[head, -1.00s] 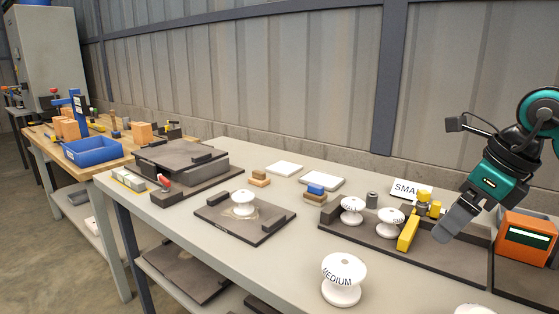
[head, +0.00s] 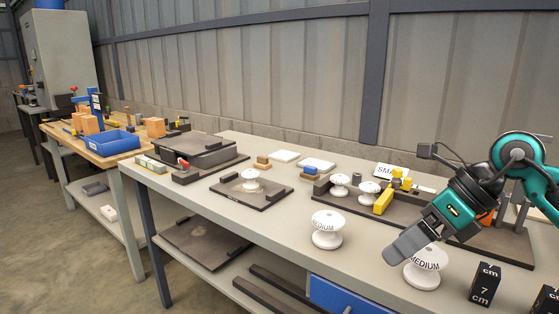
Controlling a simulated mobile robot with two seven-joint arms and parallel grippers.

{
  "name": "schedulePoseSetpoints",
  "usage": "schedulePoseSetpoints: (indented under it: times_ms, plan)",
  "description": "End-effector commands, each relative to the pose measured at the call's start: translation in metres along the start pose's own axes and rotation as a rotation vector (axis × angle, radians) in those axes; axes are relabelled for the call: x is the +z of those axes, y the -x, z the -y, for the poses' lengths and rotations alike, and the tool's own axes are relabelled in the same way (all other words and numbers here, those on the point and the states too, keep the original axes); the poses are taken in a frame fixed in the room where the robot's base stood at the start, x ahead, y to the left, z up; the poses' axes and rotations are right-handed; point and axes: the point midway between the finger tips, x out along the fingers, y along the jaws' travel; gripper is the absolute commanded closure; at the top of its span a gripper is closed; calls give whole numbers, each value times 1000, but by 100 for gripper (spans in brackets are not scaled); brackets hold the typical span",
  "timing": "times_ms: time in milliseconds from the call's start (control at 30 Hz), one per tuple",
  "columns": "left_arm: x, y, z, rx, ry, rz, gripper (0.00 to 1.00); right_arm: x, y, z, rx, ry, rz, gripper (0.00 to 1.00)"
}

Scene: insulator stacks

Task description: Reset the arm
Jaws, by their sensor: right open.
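My right gripper (head: 396,254) comes in from the right above the grey table (head: 285,232). Its jaws are open, seen from the side, with nothing held. Its fingers overlap a white insulator marked MEDIUM (head: 424,276) in the picture; I cannot tell the gap between them. Another MEDIUM insulator (head: 327,230) stands upright on the table to the left. Two smaller white insulators, a left one (head: 339,186) and a right one (head: 368,194), sit at the dark tray (head: 425,216) by the SMALL sign. One more white insulator (head: 250,180) stands on a dark plate (head: 273,193). My left gripper is out of view.
Black cubes marked 7 cm (head: 485,284) stand at the front right. A yellow block (head: 383,202) sits on the dark tray. A wooden bench with a blue bin (head: 112,143) stands at the left.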

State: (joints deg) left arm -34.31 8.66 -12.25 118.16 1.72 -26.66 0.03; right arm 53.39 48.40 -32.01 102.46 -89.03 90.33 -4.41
Motion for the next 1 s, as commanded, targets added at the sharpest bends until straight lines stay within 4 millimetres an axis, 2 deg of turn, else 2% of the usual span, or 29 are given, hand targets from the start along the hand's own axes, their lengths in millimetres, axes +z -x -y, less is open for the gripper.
schedulePoseSetpoints:
  times_ms: [33,100,200,300,433,567,667,767,867,900,1000]
  plan:
    - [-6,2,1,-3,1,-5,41,6,-14,-17,92,-19,45,9]
    - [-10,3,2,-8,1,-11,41,15,-31,-40,223,-61,128,9]
    - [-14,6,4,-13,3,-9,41,29,-49,-74,432,-167,267,9]
    - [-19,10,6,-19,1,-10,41,45,-55,-102,649,-341,430,9]
    - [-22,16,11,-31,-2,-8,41,60,-53,-113,890,-653,643,9]
    - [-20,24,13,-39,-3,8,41,56,-54,-96,1062,-1048,838,9]
    - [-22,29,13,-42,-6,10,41,36,-64,-71,1137,-1397,969,9]
    - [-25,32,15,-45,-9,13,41,-3,-84,-45,1155,-1782,1075,9]
    - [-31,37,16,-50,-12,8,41,-59,-114,-31,1109,-2187,1149,9]
    - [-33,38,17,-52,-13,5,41,-85,-126,-30,1074,-2347,1166,9]
    - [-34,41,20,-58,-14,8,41,-144,-154,-38,964,-2691,1180,9]
